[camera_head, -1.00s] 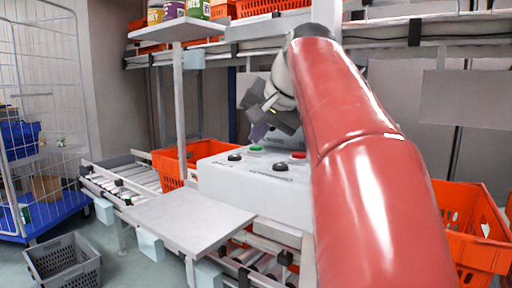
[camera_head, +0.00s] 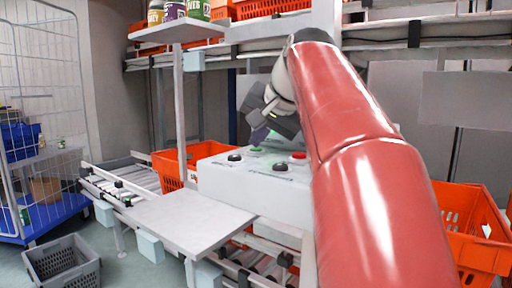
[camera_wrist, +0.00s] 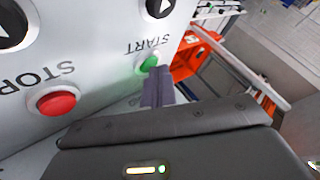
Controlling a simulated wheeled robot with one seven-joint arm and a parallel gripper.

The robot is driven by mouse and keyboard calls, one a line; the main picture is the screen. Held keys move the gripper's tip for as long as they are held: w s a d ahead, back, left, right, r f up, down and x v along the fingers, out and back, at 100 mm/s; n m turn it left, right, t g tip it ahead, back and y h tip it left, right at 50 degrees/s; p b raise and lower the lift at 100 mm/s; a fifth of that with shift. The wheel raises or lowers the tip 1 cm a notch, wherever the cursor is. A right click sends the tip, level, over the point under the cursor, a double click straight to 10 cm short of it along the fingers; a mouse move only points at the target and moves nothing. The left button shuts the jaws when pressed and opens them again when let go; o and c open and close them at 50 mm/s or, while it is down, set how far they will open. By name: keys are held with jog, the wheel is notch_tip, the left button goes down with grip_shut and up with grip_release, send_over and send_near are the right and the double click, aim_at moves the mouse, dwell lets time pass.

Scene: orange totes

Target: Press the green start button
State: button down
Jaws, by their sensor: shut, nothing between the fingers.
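The green start button (camera_head: 256,150) sits on top of a white control box (camera_head: 225,180). In the wrist view the green button (camera_wrist: 150,63) is beside the printed word START, partly hidden by my fingertips. My gripper (camera_head: 257,139) is directly above the button in the head view, pointing down. In the wrist view my gripper (camera_wrist: 155,74) has its grey fingers together, empty, with the tips at the button's near edge. I cannot tell whether they touch it.
A red stop button (camera_wrist: 56,102) lies left of the green one in the wrist view. Black buttons (camera_head: 235,157) are also on the box. An orange tote (camera_head: 171,168) stands behind it. A grey platform (camera_head: 190,215) is in front.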

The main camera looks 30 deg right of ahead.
aim_at(259, 155)
jog(key=shift+r+p, duration=0.8)
jog(key=shift+p, duration=0.1)
jog(key=shift+r, duration=0.1)
notch_tip(259, 155, up, 5)
jog(key=p, duration=0.5)
jog(key=shift+s, duration=0.1)
dwell(0.4)
